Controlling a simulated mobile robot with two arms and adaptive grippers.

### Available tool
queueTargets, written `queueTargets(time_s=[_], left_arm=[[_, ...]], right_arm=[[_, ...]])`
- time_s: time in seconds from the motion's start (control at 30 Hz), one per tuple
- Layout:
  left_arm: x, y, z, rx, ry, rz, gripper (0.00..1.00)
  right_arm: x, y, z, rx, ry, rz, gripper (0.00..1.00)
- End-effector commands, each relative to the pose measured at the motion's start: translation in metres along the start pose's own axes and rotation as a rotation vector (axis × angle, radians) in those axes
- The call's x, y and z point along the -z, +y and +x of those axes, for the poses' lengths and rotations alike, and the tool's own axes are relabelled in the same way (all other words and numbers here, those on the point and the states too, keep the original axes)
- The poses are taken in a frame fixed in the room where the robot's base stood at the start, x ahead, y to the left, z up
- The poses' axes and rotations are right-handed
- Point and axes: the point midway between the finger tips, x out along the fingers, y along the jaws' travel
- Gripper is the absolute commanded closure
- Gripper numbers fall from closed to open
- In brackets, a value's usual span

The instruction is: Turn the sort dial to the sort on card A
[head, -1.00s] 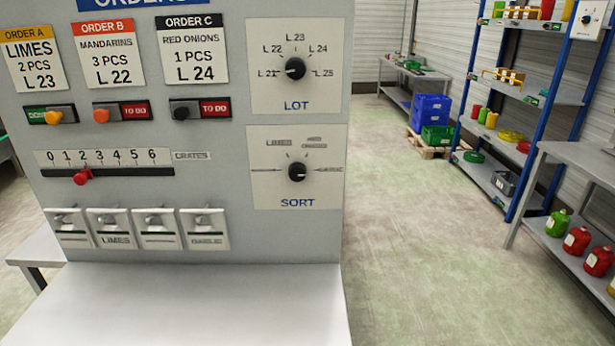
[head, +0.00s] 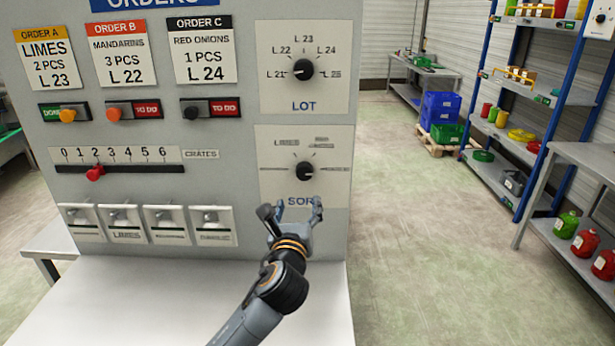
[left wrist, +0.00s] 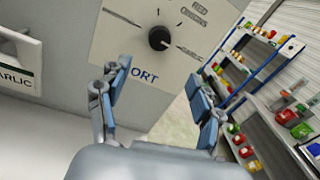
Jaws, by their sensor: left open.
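The sort dial (head: 304,170) is a round black knob on a white plate marked SORT (head: 270,185). Its pointer appears to face right; in the left wrist view the knob (left wrist: 159,38) points towards GARLIC. LIMES is printed at the plate's upper left. Card A (head: 45,62) reads LIMES, 2 PCS, L 23. My left gripper (head: 291,208) is open and empty, just below the dial, over the SORT lettering in the picture. In the left wrist view its fingers (left wrist: 152,85) are spread apart, with the dial beyond them. My right gripper is out of view.
The lot dial (head: 303,69) sits above the sort plate. Switches, a crates slider (head: 95,173) and several flap labels (head: 125,225) are to the left. A white ledge (head: 150,300) juts below the panel. Shelves (head: 540,100) stand at the right beyond open floor.

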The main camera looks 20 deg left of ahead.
Motion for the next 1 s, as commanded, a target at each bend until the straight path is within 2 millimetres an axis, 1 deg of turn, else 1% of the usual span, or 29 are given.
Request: queueTargets(time_s=[0.17, 0.4, 0.6, 0.7, 0.8, 1.0], left_arm=[[-0.003, -0.001, 0.021, -0.001, -0.001, 0.006, 0.34], [-0.003, -0.001, 0.07, -0.002, 0.0, 0.002, 0.34], [-0.002, -0.001, 0.106, -0.001, 0.001, 0.0, 0.34], [-0.001, 0.0, 0.119, -0.002, 0.0, 0.001, 0.34], [0.0, 0.0, 0.128, 0.0, 0.0, 0.001, 0.34], [0.0, 0.0, 0.136, 0.0, 0.0, 0.0, 0.34]], right_arm=[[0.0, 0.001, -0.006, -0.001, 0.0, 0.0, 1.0], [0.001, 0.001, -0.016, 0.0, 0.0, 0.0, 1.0], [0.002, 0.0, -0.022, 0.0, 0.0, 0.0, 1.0], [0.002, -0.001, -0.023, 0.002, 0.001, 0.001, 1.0], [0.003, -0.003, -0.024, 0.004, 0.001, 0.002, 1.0], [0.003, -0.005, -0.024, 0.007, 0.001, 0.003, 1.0]])
